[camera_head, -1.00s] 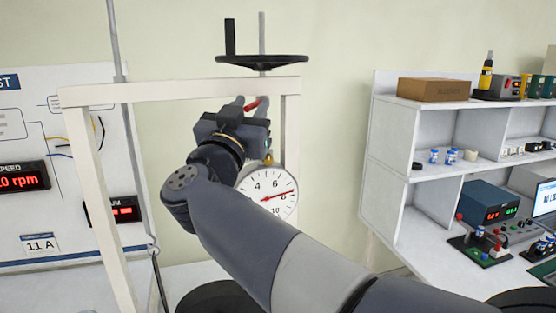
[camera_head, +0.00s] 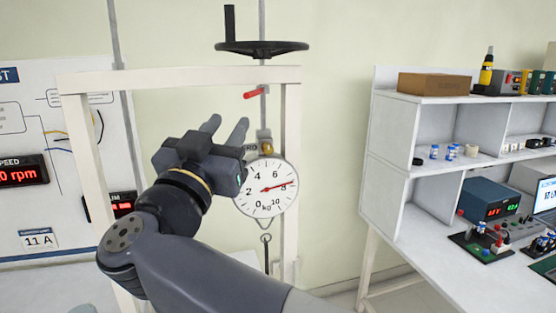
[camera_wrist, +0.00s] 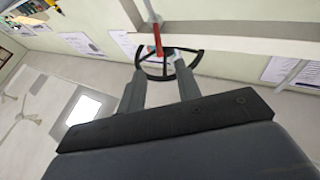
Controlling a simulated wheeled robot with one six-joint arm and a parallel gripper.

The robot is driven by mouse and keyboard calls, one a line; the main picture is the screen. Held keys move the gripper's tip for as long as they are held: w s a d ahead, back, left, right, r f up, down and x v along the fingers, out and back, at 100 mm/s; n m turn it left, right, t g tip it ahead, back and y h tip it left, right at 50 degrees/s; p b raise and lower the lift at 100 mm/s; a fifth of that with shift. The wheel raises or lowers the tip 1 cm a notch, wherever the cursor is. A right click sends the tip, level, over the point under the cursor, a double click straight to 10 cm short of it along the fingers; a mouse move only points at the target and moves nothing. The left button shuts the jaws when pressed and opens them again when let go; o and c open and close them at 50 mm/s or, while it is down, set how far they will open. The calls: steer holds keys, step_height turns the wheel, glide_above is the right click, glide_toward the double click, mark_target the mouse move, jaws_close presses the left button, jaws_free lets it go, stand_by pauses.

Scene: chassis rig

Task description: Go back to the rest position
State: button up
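My gripper (camera_head: 225,126) is raised in front of the white frame (camera_head: 180,76), with its two fingers apart and nothing between them. It is below and left of the red lever (camera_head: 253,93), clear of it. The round dial gauge (camera_head: 265,190) hangs to the right of the gripper, with its red needle near 8. In the wrist view both fingers (camera_wrist: 160,90) stand apart; the red lever (camera_wrist: 157,42) and the black handwheel (camera_wrist: 198,62) show beyond them. The handwheel also sits above the frame in the head view (camera_head: 262,47).
A panel with a red display (camera_head: 22,172) is on the left. A white shelf bench (camera_head: 395,150) on the right holds a cardboard box (camera_head: 435,84), a drill (camera_head: 487,70) and a power supply (camera_head: 488,199). A small hook (camera_head: 266,240) hangs under the gauge. Bare wall lies between frame and bench.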

steer(key=x, duration=0.6)
steer(key=p+x, duration=0.1)
steer(key=x, duration=0.3)
steer(key=shift+w+d+f, duration=0.15)
steer(key=shift+d+f, duration=0.15)
steer(key=y+b, duration=0.1)
steer(key=n+y+b, duration=0.1)
steer(key=shift+d+r+y, duration=0.15)
steer(key=shift+d+y, duration=0.15)
steer(key=shift+d, duration=0.1)
steer(key=shift+r+n, duration=0.1)
steer(key=shift+n, duration=0.2)
